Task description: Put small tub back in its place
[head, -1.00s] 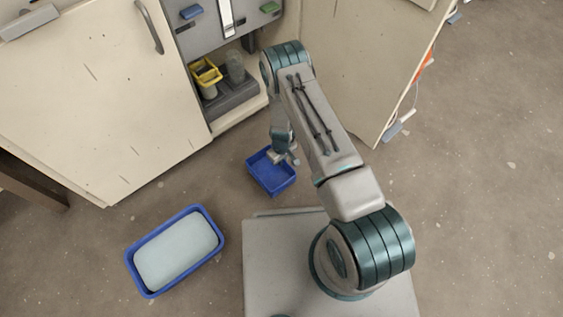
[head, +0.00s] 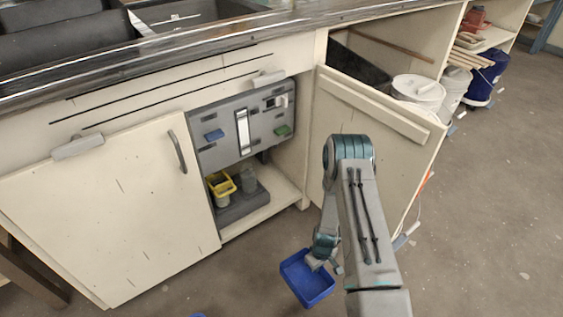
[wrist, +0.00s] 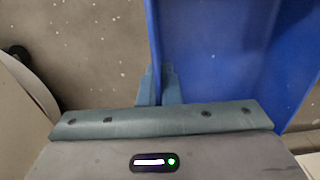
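The small blue tub (head: 308,287) is an empty open tray low in the middle right of the head view, in front of the open cabinet. In the wrist view, the fingers (wrist: 158,84) stand close on either side of the tub's wall, and the tub's blue inside (wrist: 215,45) fills the right. The gripper looks shut on this wall. I cannot tell whether the tub touches the floor.
The open cabinet (head: 262,212) holds a grey panel (head: 228,140), a yellow container (head: 221,186) and a clear cup (head: 248,181). The open door (head: 350,135) stands right, behind my arm. White buckets (head: 418,92) and a dark blue bucket (head: 482,84) stand farther right.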

